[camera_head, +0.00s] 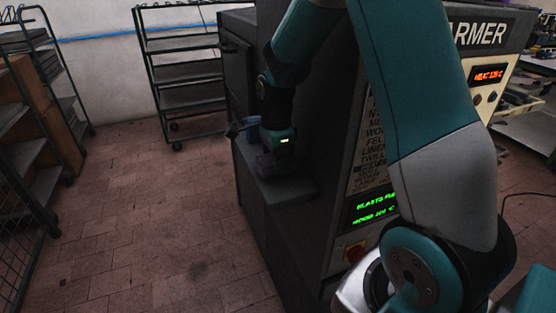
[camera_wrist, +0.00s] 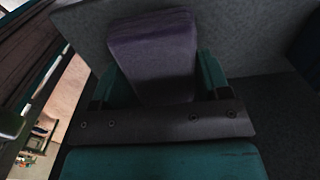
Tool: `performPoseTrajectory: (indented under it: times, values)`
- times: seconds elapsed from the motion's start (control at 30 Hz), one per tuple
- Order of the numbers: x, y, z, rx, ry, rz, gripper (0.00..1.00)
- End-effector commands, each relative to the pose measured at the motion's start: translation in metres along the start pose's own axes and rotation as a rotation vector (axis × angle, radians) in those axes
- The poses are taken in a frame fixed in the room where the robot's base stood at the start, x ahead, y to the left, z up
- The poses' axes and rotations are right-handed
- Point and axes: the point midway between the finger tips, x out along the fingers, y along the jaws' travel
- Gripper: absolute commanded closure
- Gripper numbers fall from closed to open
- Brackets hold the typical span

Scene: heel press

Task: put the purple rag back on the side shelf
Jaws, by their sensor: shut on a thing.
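The purple rag (camera_wrist: 153,55) is a folded dark purple block between the two teal fingers of my gripper (camera_wrist: 158,80) in the wrist view. The fingers are shut on it. In the head view my gripper (camera_head: 276,156) points down at the side shelf (camera_head: 291,189) on the machine's left side. The rag (camera_head: 268,165) shows there as a small dark purple patch at the shelf's surface. I cannot tell whether it touches the shelf.
The dark machine (camera_head: 340,240) with green display text is right of the shelf. Wheeled racks (camera_head: 185,75) stand at the back. The tiled floor (camera_head: 160,210) to the left is clear.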

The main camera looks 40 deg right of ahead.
Motion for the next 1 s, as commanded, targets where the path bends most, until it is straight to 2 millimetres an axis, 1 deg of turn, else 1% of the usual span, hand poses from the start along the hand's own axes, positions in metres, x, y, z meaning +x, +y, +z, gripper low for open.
performPoseTrajectory:
  times: [0.07, 0.2, 0.37, 0.4, 0.47, 0.5, 0.73, 0.83, 0.97, 1.0]
  values:
    - [0.011, 0.001, 0.0, 0.0, 0.0, 0.004, 0.53]
    - [0.017, 0.0, -0.004, 0.0, 0.0, 0.0, 0.53]
    - [0.018, 0.0, -0.004, 0.0, 0.0, -0.001, 0.53]
    - [0.018, 0.0, -0.004, 0.0, 0.0, 0.0, 0.21]
    - [0.018, 0.0, -0.004, 0.0, 0.0, 0.0, 0.08]
    - [0.018, 0.0, -0.004, 0.0, 0.0, 0.0, 0.05]
    - [0.018, 0.0, -0.004, 0.0, 0.0, -0.001, 0.05]
    - [0.013, -0.001, -0.004, 0.0, 0.0, -0.003, 0.05]
    - [-0.006, -0.001, -0.004, 0.0, 0.0, -0.006, 0.05]
    - [-0.015, -0.001, -0.004, 0.0, -0.001, -0.007, 0.05]
